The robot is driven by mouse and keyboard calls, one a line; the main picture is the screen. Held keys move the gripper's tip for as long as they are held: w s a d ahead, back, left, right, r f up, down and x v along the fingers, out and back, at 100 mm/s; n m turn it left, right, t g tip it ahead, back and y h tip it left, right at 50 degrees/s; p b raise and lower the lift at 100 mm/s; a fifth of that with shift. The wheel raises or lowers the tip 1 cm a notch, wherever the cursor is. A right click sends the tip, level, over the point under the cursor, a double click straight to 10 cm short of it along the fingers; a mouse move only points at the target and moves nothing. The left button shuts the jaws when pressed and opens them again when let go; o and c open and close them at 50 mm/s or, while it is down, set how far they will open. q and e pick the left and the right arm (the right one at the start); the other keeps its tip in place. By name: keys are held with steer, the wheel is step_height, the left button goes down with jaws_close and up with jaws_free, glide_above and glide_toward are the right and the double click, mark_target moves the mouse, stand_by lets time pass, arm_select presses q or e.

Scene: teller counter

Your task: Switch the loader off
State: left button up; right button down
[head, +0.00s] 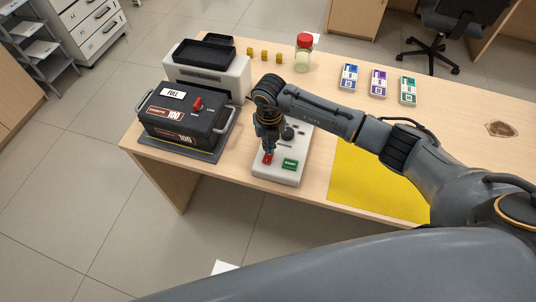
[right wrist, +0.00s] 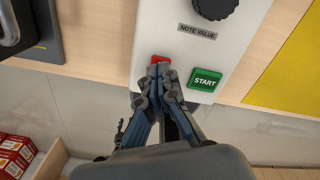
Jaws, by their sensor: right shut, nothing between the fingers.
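A white control box (head: 277,175) stands near the front edge of the counter. It has a green START button (head: 290,164), also in the right wrist view (right wrist: 205,80), a red button (head: 267,159) to its left, and a black knob (right wrist: 213,8) marked NOTE VALUE. My right gripper (head: 268,150) points down at the red button, shut and empty. In the right wrist view its fingertips (right wrist: 159,74) overlap the lower part of the red button (right wrist: 159,59); I cannot tell whether they touch or press it. My left gripper is not in view.
A black cassette (head: 182,119) labelled FULL and 100, with a red lever, sits left on a dark base. Behind it stands a white machine (head: 236,83) with black trays. A red-capped jar (head: 303,56), banded note packs (head: 379,82) and a yellow mat (head: 370,185) share the counter.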

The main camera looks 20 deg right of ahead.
steer(key=shift+r+p, duration=1.75)
steer(key=shift+r, duration=1.05)
